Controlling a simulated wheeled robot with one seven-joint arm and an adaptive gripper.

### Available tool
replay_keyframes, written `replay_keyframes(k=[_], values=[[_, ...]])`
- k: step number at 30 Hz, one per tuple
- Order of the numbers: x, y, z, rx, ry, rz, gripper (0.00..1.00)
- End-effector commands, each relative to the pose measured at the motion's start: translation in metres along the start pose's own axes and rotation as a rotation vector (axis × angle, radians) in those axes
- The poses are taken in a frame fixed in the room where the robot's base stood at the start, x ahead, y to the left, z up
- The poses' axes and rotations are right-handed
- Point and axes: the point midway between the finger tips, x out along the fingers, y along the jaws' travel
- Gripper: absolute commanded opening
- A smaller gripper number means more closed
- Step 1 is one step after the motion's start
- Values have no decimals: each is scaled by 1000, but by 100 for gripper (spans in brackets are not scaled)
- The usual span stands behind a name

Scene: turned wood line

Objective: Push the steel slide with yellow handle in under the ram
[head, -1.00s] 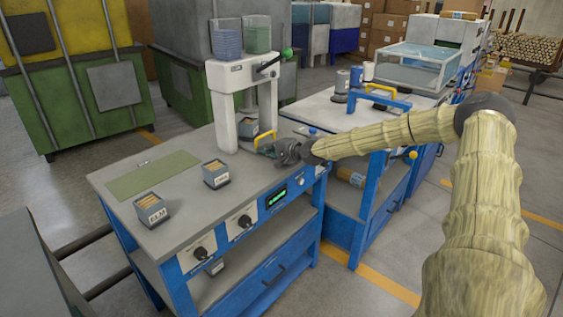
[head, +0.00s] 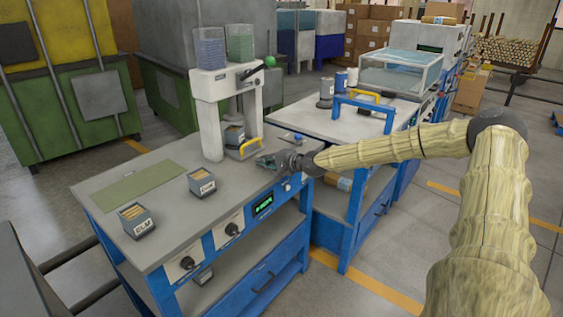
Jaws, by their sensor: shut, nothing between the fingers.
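The white press (head: 208,120) stands at the back of the grey bench, with a green-knobbed lever at its top right. The steel slide (head: 232,154) lies low at the press, its yellow handle (head: 251,147) facing right and front. A small box of wood pieces (head: 234,136) sits on the slide between the posts, below the ram. My gripper (head: 263,162) is shut and empty, low over the bench just in front of the yellow handle. It looks apart from the handle, though the gap is small. The slide is partly hidden, so its exact depth is unclear.
Boxes marked ELM (head: 136,220) and another label (head: 202,182) stand on the bench near a green mat (head: 138,182). A second bench (head: 310,118) with a blue frame (head: 364,105) adjoins at right. The bench top left of my gripper is mostly clear.

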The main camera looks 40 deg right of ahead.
Motion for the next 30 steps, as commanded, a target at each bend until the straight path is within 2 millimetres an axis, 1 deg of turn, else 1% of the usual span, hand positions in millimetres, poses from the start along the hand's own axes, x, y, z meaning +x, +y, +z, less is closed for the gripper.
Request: replay_keyframes(k=[1,15,30], values=[[-4,-3,-1,-1,2,-3,0],[-34,-2,-4,2,5,-3,0],[-57,-3,-3,1,5,-3,0]])
